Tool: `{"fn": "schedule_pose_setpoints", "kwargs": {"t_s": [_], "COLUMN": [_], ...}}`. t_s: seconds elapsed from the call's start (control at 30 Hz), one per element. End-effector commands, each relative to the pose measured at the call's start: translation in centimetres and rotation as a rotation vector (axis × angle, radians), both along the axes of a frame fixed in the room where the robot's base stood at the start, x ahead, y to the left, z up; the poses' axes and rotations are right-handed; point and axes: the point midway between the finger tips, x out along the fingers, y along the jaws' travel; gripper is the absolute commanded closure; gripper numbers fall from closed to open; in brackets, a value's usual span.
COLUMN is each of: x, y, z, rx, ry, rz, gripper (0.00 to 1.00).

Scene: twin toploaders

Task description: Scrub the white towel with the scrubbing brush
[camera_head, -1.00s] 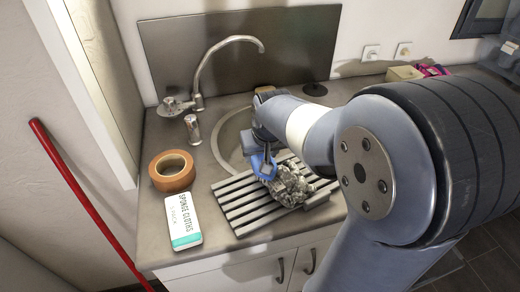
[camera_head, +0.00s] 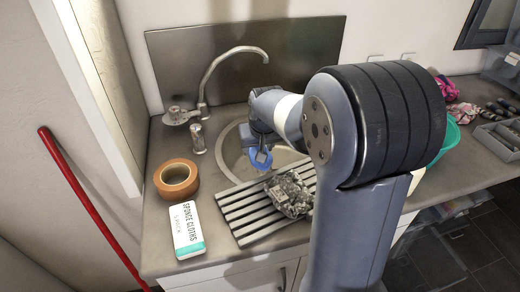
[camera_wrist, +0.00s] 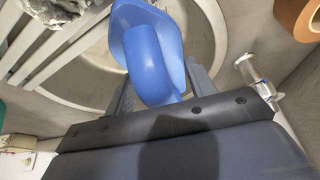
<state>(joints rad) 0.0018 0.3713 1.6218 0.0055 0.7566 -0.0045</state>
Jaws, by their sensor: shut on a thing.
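The blue scrubbing brush (camera_head: 262,159) is held in my gripper (camera_head: 257,147) over the front part of the sink. In the wrist view the brush (camera_wrist: 150,55) sits between the two fingers of my gripper (camera_wrist: 165,88), its rounded blue handle facing the camera; its bristles are hidden. A crumpled, stained grey-white towel (camera_head: 288,194) lies on the slatted drainboard, in front of and to the right of the brush, apart from it. The towel (camera_wrist: 45,10) also shows at the top left of the wrist view.
The slatted drainboard (camera_head: 240,213) lies in front of the round sink (camera_head: 233,158). A tall faucet (camera_head: 203,90) rises behind it. A brown tape roll (camera_head: 176,179) and a sponge cloths pack (camera_head: 187,230) stand left. A teal bowl (camera_head: 450,138) is right of my arm.

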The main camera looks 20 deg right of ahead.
Motion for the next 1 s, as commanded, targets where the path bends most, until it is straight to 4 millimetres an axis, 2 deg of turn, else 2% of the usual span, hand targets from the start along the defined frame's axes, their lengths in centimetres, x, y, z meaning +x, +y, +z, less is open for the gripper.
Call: {"fn": "schedule_pose_setpoints", "kwargs": {"t_s": [0.33,1.0], "x": [0.0,0.0], "y": [0.0,0.0], "z": [0.8,7.6], "rx": [0.000,0.000], "ry": [-0.002,-0.002], "rz": [0.000,0.000], "gripper": [0.69,0.69]}}
